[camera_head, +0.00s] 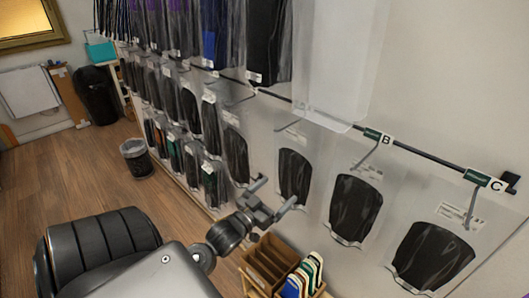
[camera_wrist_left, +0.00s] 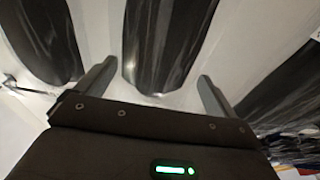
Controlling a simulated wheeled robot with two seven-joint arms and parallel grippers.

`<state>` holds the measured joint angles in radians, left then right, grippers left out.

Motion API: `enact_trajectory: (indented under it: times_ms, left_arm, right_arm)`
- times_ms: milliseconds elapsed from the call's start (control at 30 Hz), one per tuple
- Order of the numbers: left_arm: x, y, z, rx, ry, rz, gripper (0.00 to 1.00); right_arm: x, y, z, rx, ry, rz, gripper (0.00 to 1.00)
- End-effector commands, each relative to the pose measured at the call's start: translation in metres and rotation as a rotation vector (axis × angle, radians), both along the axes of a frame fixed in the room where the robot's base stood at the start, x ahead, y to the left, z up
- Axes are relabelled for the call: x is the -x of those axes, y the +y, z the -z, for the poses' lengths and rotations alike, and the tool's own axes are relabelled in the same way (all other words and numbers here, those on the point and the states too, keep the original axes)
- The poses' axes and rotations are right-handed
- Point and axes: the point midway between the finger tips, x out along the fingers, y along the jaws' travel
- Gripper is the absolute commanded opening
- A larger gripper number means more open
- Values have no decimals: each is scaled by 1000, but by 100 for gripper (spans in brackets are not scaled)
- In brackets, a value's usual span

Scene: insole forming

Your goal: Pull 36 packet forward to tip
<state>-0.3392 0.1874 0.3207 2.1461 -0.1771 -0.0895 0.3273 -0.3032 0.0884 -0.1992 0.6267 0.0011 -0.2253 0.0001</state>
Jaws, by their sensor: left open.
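Clear packets with black insoles hang from hooks on a wall rack. In the head view, one packet (camera_head: 294,172) hangs just beyond my left gripper (camera_head: 276,192), with others to the left (camera_head: 236,155) and right (camera_head: 355,207). Size numbers are too small to read, so I cannot tell which packet is 36. My left gripper is open and empty. In the left wrist view its fingers (camera_wrist_left: 155,84) stand apart, with a black insole's rounded lower end (camera_wrist_left: 158,45) showing between and beyond them. I cannot tell whether they touch it. My right gripper is out of view.
A dark rail (camera_head: 420,158) with green tags marked B and C runs above the packets. A wooden divided box (camera_head: 263,268) with colourful insoles stands below the gripper. More packets fill the rack at left. A small bin (camera_head: 136,160) stands on open floor.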

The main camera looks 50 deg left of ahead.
Motion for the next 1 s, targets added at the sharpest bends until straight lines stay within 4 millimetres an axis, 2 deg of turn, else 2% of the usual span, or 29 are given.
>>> enact_trajectory:
  times_ms: [100, 333, 767, 1000]
  left_arm:
    - [-20, 1, -5, 0, -1, 0, 94]
    - [-46, 1, -7, 0, 0, 0, 94]
    - [-53, 1, -8, 0, 1, 0, 94]
    - [-53, 1, -7, 0, 1, -1, 65]
  right_arm:
    - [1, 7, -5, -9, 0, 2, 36]
    - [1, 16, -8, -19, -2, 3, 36]
    - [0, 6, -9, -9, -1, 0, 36]
    - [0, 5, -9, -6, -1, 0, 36]
